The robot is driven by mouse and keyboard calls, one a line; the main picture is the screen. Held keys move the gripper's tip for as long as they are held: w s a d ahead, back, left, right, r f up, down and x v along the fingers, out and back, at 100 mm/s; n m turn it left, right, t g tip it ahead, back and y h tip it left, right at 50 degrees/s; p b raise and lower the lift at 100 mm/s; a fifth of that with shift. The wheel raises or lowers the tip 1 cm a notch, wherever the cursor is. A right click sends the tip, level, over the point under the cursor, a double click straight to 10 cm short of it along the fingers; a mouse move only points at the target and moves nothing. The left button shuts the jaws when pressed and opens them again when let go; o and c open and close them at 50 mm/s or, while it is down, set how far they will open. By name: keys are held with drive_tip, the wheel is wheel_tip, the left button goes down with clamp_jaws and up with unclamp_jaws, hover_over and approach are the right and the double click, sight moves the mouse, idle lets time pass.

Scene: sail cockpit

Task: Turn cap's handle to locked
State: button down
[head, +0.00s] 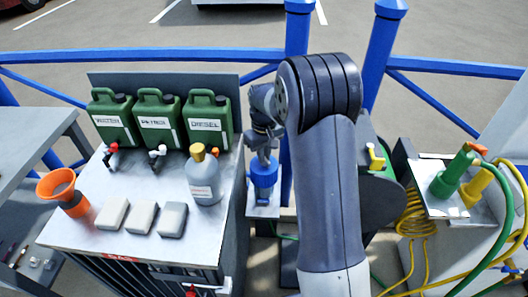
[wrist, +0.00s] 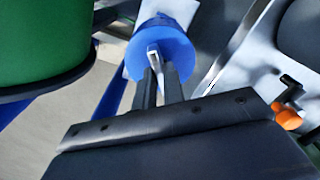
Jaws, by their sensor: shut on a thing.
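The blue round cap (head: 263,180) stands on a small light plate between the cabinet and my arm in the head view. In the wrist view the cap (wrist: 168,42) is at the top centre, with a pale metal handle (wrist: 153,50) on its face. My gripper (wrist: 160,78) has its two dark fingers shut on the handle, one on each side. In the head view my gripper (head: 265,153) reaches down onto the cap from above. The fingers hide part of the handle, and any locked mark cannot be made out.
Green jerrycans (head: 155,120) labelled water, petrol and diesel stand on the cabinet left. A grey bottle (head: 203,178) with a yellow cap stands near its right edge. Blue rails (head: 140,56) run behind. Yellow and green hoses (head: 485,235) lie at right.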

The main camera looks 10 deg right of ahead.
drive_tip(key=m+p, duration=0.1)
drive_tip(key=m, duration=0.4)
drive_tip(key=shift+m, duration=0.4)
idle(0.4)
drive_tip(key=c, duration=1.5)
unclamp_jaws()
wheel_tip(320, 180, up, 11)
drive_tip(key=shift+f, duration=0.15)
